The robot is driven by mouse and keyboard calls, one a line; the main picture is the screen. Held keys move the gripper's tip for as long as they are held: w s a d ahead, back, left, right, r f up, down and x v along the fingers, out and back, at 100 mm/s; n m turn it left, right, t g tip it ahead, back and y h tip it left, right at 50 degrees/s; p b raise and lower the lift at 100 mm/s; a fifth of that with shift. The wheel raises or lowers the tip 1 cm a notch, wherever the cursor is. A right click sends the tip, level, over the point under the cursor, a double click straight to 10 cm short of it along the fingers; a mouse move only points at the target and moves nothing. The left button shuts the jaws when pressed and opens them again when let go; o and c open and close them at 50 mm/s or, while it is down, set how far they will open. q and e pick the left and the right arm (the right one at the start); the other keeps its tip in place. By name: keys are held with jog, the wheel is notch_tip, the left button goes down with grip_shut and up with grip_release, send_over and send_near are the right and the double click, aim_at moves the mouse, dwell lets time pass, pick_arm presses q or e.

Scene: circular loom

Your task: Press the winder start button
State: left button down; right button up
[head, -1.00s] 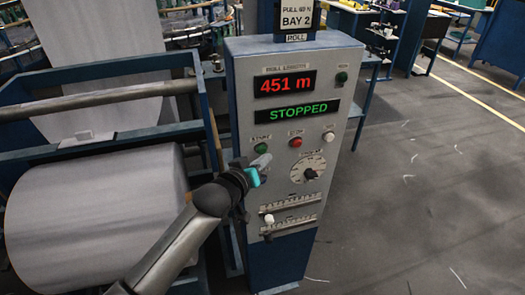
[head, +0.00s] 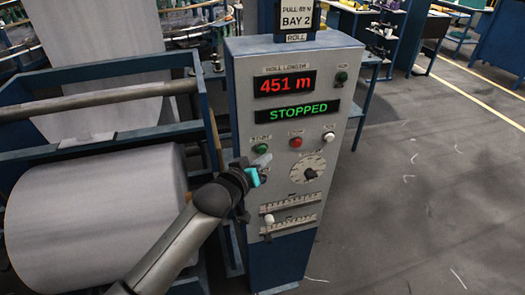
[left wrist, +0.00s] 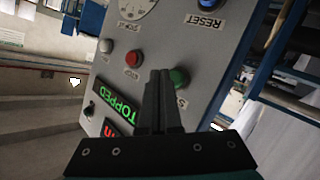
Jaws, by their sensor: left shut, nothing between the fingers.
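The green start button (head: 261,149) sits on the front of the grey control panel (head: 330,95), at the left of a row of buttons under the green "STOPPED" display (head: 304,111). My left gripper (head: 263,160) is shut and empty, its tips just below the green button in the head view. In the left wrist view the shut fingers (left wrist: 159,74) point at the panel beside the green button (left wrist: 180,77) and hide part of its edge. I cannot tell whether the tips touch the panel. My right gripper is not in view.
A red stop button (head: 296,142) and a white button (head: 328,137) share the row. A dial (head: 309,174) and slider scales lie below. A blue reset button (left wrist: 198,4) shows in the left wrist view.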

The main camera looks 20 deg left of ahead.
pick_arm(q)
jog(key=shift+w+a, duration=0.25)
jog(key=shift+w, duration=0.1)
jog(key=shift+w+a, duration=0.3)
jog(key=shift+w, duration=0.1)
dwell(0.8)
dwell(0.4)
jog(key=shift+s+d+p, duration=0.5)
jog(key=shift+s+p, duration=0.25)
jog(key=shift+p, duration=0.15)
